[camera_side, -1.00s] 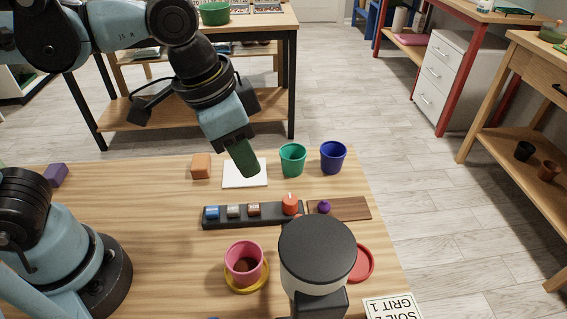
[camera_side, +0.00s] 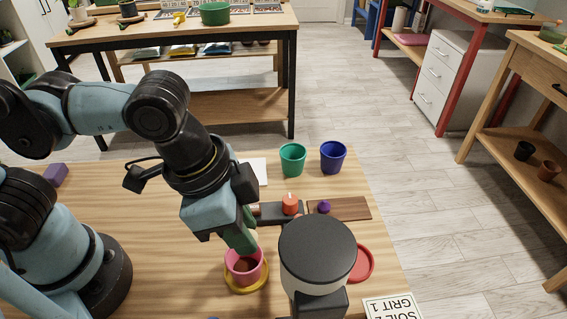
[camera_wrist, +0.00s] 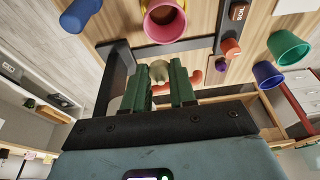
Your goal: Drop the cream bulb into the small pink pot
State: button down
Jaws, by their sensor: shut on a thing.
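The small pink pot (camera_side: 245,277), with brown soil inside, stands on a yellow saucer (camera_side: 262,286) near the front of the table. My gripper (camera_side: 244,240) has green fingers and is at the pot's back rim in the side view. The fingers are shut on the cream bulb (camera_wrist: 159,70), which shows between their tips in the wrist view. In the side view only a small pale bit of the bulb shows beside the fingers. The pink pot (camera_wrist: 165,24) also shows beyond the bulb in the wrist view. The exact height of the bulb over the rim is hard to tell.
A black-topped round object (camera_side: 317,246) stands close on the right, partly covering a red saucer (camera_side: 363,263). An orange-red object (camera_side: 290,204) sits on a dark rail behind; a purple bulb (camera_side: 324,207) is on a brown board. Green (camera_side: 292,160) and blue (camera_side: 333,157) pots stand farther back.

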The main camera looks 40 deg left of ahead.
jog(key=shift+f, duration=0.5)
jog(key=c, duration=0.8)
grip_release()
jog(key=shift+c, duration=0.2)
jog(key=v, duration=1.2)
jog(key=w+a+f+n+t, duration=0.1)
jog(key=w+a+f+n, duration=0.2)
jog(key=a, duration=0.3)
jog(key=w+a+f+n+t+y, duration=0.1)
jog(key=w+a+f+n+t, duration=0.1)
jog(key=w+a, duration=0.3)
jog(key=w+a+f+n+t+y, duration=0.1)
jog(key=w+a+f+n+t, duration=0.1)
jog(key=a, duration=0.5)
notch_tip(320, 180, down, 2)
jog(key=shift+w+a+f+n, duration=0.1)
jog(key=shift+w+a+n, duration=0.1)
jog(key=shift+w+n, duration=0.75)
